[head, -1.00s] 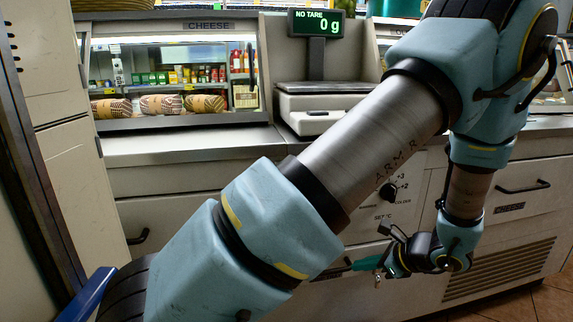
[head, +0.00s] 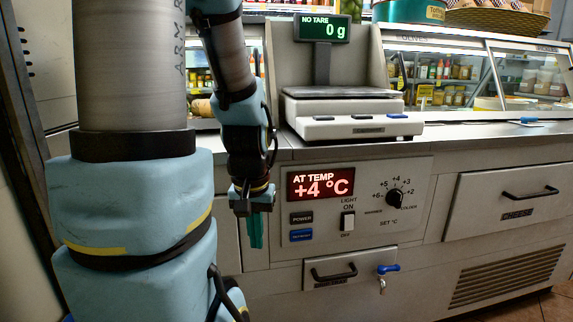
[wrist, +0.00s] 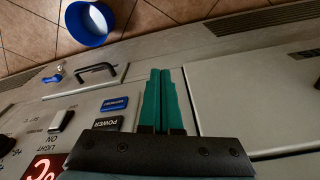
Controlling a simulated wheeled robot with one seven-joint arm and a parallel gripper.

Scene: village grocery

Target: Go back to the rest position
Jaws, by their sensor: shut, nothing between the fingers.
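My gripper (head: 256,230) hangs pointing down in the head view, in front of the counter and just left of the control panel. Its green fingers are shut together with nothing between them. They also show in the wrist view (wrist: 159,100), side by side, over the counter front. My arm runs down the left side of the head view and hides part of the counter and the cheese case behind it.
The control panel (head: 355,205) reads "AT TEMP +4 °C" and has a dial and a light switch. A small drawer (head: 333,271) with a blue key (head: 388,268) is below. A scale (head: 345,110) reading 0 g stands on top. A blue round container (wrist: 88,24) is on the tiled floor.

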